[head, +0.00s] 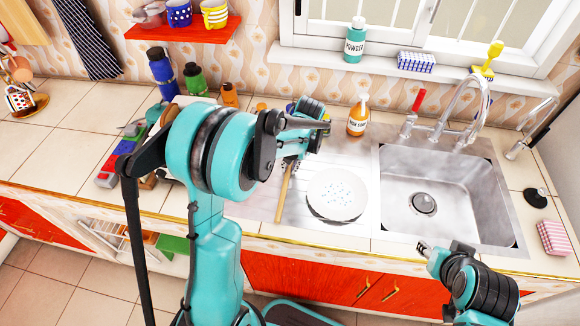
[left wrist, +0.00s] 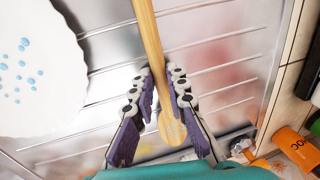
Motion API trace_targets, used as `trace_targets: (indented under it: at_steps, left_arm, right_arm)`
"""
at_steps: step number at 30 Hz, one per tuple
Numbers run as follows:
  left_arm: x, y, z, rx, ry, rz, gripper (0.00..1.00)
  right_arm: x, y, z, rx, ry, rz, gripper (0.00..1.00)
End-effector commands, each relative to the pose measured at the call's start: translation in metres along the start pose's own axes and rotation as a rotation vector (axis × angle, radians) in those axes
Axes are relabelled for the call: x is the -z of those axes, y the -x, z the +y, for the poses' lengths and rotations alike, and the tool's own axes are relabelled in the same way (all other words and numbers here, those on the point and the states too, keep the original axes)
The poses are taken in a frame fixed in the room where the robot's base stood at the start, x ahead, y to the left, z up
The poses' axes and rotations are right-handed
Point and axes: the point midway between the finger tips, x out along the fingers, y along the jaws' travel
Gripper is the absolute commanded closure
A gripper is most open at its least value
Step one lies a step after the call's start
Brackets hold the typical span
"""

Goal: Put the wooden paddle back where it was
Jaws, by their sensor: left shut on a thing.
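The wooden paddle (head: 283,194) shows in the head view as a light brown stick over the ribbed steel drainboard, just left of the white plate. My left gripper (head: 290,163) is shut around it, partly hidden by my arm. In the left wrist view, the paddle (left wrist: 150,36) runs between the purple-padded fingers of my left gripper (left wrist: 160,84), with a rounded end towards the camera. Its other end is cut off at the top of that view. My right gripper (head: 425,249) is low in front of the sink, away from the paddle; its jaw state is unclear.
The blue-speckled white plate (head: 336,195) lies on the drainboard (head: 352,160), close to the paddle. The sink (head: 440,210) is to its right. An orange bottle (head: 358,115) stands behind. Blue and green bottles (head: 193,79) and clutter stand at left. A red shelf (head: 185,31) hangs above.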

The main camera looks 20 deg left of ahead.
Motion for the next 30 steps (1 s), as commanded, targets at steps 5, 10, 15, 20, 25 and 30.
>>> trace_targets:
  at_steps: [5, 10, 15, 20, 25, 30]
  left_arm:
    - [0.000, -0.003, 0.001, 0.000, 0.000, 0.000, 1.00]
    - [0.000, -0.003, 0.001, 0.000, 0.000, 0.000, 0.77]
    - [0.000, -0.002, 0.001, 0.000, 0.000, 0.000, 0.77]
    - [0.000, 0.008, 0.000, 0.000, 0.000, 0.000, 0.77]
    - [0.000, 0.042, -0.001, 0.000, -0.002, 0.000, 0.77]
    - [0.000, 0.081, 0.000, 0.000, -0.001, 0.000, 0.77]
  right_arm:
    - [-0.002, -0.003, 0.000, 0.000, 0.000, 0.000, 0.60]
    - [-0.001, -0.002, 0.000, 0.000, 0.000, 0.000, 0.60]
    - [-0.001, -0.002, 0.000, 0.000, 0.000, 0.000, 0.60]
    - [0.002, 0.003, 0.000, 0.000, 0.000, 0.000, 0.60]
    - [0.009, 0.013, 0.000, 0.000, 0.000, 0.000, 0.60]
    - [0.016, 0.022, 0.000, 0.000, 0.000, 0.000, 0.60]
